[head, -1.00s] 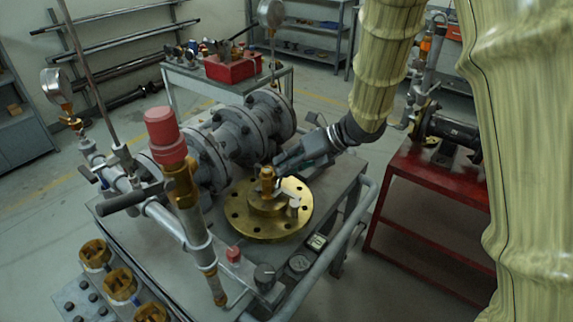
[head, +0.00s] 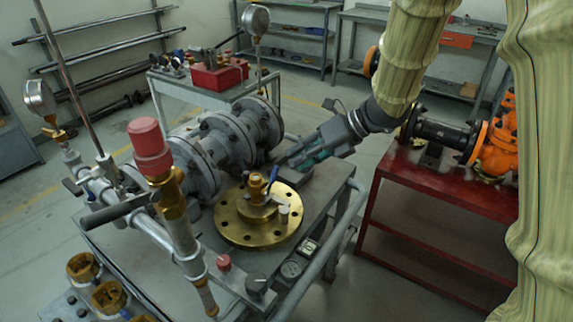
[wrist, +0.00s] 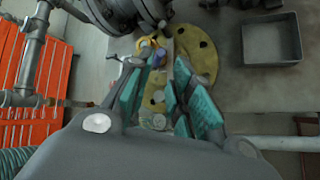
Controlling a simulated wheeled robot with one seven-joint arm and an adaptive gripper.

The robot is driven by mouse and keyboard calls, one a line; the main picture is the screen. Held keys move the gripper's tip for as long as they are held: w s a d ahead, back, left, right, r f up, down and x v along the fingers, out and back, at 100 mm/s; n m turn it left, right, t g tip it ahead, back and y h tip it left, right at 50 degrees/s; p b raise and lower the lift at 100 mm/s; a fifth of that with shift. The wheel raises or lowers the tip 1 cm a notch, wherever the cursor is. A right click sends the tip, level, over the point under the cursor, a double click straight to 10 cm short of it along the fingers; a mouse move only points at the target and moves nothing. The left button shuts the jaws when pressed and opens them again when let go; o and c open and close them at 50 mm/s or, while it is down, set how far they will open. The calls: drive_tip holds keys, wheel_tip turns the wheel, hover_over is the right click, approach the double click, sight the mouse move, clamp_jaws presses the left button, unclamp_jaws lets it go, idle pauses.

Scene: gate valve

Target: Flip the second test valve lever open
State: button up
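A small brass test valve (head: 256,186) stands on a round brass flange (head: 228,228) on the cart. Its blue lever (head: 272,178) points up beside the brass body. My gripper (head: 284,163) is behind and to the right of the lever, coming in from the upper right. In the wrist view my gripper (wrist: 165,75) has its teal-padded fingers apart, with no object clearly held. Contact with the lever cannot be told.
A grey flanged pipe (head: 222,138) runs behind the flange. A red-capped pipe (head: 150,150) with a dark handle (head: 115,212) stands at front left. A grey tray (wrist: 272,45) lies at right in the wrist view.

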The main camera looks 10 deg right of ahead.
drive_tip(key=shift+v, duration=1.75)
